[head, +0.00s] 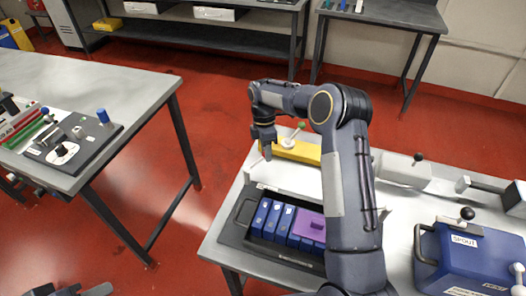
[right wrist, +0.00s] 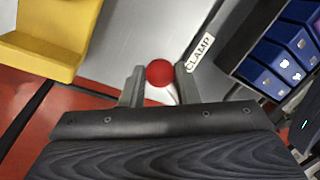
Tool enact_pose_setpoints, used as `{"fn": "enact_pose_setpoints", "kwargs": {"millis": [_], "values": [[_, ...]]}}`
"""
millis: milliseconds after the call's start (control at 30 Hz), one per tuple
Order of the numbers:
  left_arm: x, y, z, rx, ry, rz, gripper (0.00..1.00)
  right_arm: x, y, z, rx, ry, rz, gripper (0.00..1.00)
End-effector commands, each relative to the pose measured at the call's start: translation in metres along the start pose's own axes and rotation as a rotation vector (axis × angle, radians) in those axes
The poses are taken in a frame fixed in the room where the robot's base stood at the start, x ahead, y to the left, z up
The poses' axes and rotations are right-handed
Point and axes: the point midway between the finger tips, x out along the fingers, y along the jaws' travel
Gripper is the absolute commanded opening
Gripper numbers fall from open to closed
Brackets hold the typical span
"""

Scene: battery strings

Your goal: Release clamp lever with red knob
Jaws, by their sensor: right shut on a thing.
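The red knob (right wrist: 159,73) of the clamp lever sits between the two fingers of my right gripper (right wrist: 160,84) in the right wrist view, and the gripper is shut on it. A pale piece of the lever shows just below the knob; the rest is hidden by my gripper. A plate labelled CLAMP (right wrist: 199,52) lies beside the right finger. In the head view my right gripper (head: 266,154) points down at the left back of the bench, and the knob is hidden there. Part of my left arm's end shows at the bottom left edge; its jaw state is unclear.
A black tray (head: 236,236) holds several blue battery blocks and a purple block (head: 308,224), close to the clamp. A blue case labelled SPOUT (head: 470,262) stands at the right. Another table (head: 110,78) stands left, across open floor.

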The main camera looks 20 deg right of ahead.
Motion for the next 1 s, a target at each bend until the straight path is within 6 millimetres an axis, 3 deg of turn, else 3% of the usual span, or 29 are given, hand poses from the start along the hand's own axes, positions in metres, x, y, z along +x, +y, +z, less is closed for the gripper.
{"fn": "enact_pose_setpoints", "kwargs": {"millis": [567,600,700,1000], "values": [[-0.0003,0.0001,-0.0001,0.000,0.000,0.000,0.36,-0.0042,0.0049,0.0006,-0.028,-0.003,0.020,0.00],[-0.0003,0.0002,-0.0001,0.000,0.000,0.000,0.36,-0.0044,0.0050,0.0005,-0.028,-0.002,0.020,0.33],[-0.0003,0.0001,-0.0002,0.000,0.000,0.000,0.36,-0.0039,0.0045,0.0005,-0.028,-0.002,0.018,0.47],[-0.0001,0.0000,0.0000,0.000,0.000,0.000,0.36,-0.0024,0.0028,0.0012,-0.026,-0.004,0.009,0.50]]}}
